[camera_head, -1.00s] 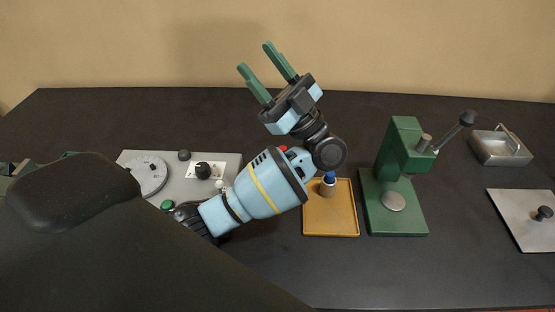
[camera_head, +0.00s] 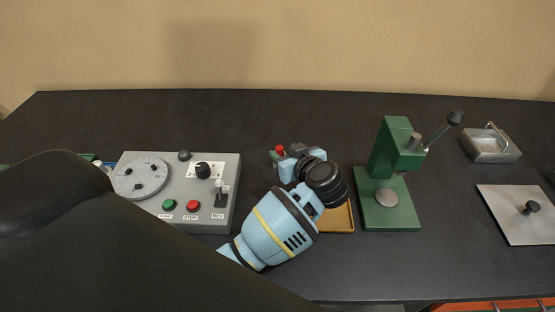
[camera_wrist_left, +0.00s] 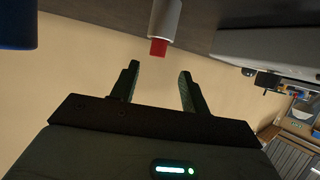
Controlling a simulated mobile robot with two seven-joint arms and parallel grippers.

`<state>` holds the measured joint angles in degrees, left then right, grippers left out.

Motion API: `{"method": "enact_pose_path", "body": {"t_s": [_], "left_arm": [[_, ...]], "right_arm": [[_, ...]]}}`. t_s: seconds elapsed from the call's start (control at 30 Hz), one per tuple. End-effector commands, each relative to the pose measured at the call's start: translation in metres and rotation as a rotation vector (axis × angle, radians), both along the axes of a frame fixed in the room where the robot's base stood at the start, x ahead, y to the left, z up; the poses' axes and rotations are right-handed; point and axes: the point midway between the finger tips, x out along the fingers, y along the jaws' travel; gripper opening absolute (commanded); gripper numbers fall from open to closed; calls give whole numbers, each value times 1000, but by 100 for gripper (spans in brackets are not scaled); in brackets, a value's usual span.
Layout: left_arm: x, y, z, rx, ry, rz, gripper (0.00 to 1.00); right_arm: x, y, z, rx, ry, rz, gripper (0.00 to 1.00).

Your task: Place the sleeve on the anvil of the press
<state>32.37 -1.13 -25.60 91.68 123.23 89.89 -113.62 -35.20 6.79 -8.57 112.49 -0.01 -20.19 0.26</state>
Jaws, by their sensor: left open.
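The green press (camera_head: 393,150) stands right of centre, and its round silver anvil (camera_head: 387,198) is bare. My left gripper (camera_head: 278,155) is open, low over the table beside the tan tray (camera_head: 340,220), mostly hidden by its own wrist. A red-topped piece (camera_head: 280,149) shows right at its fingers. In the left wrist view, this grey cylinder with a red end (camera_wrist_left: 158,47) lies just beyond the open fingertips (camera_wrist_left: 158,68), not gripped. A blue piece (camera_wrist_left: 18,22) is close by at upper left. I cannot tell which piece is the sleeve. My right gripper is out of view.
A grey control box (camera_head: 228,190) with a dial and buttons stands to the left. A metal bin (camera_head: 490,150) and a flat plate with a knob (camera_head: 515,225) lie right of the press. The press lever (camera_head: 440,132) sticks out to the right. The table behind is clear.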

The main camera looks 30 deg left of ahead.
Motion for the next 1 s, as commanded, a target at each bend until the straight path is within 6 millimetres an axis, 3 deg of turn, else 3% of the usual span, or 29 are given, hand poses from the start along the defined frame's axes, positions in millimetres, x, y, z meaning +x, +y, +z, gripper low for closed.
{"method": "enact_pose_path", "body": {"t_s": [0.6, 1.0], "left_arm": [[17, 21, -13, 2, 1, 1, 46], [45, 50, -38, 4, 1, 0, 46]], "right_arm": [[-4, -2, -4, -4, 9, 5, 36], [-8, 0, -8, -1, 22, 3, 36]]}}
